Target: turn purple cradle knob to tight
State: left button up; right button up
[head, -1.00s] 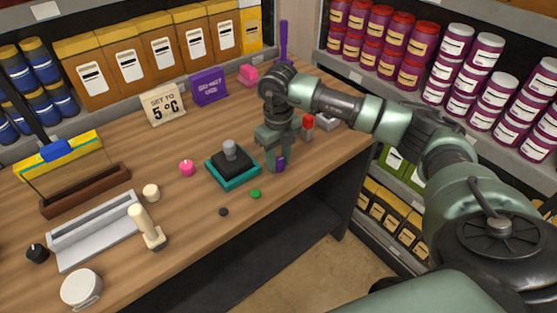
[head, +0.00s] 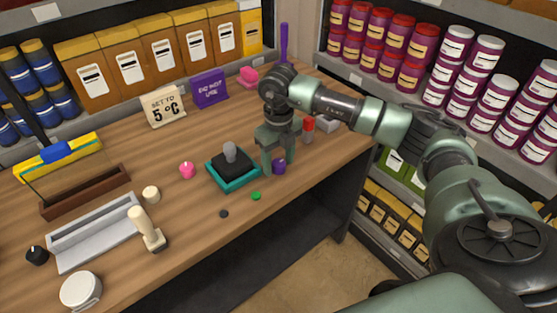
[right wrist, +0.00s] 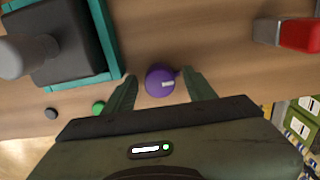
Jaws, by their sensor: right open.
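The purple knob (head: 279,167) stands at the table's front edge, right of the black block in the teal tray. In the right wrist view my right gripper (right wrist: 159,78) has one finger on each side of the knob, with gaps showing on both sides. My left gripper is not in view.
The teal tray (head: 234,183) with a black block and grey post (right wrist: 28,55) is close on the left. A green button (head: 256,196) and dark button (head: 224,213) lie in front. A red-capped item (head: 308,126) stands at right.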

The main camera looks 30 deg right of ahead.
aim_at(279, 163)
notch_tip(279, 163, up, 8)
jog(key=shift+f+b, duration=0.1)
jog(key=shift+b, duration=0.65)
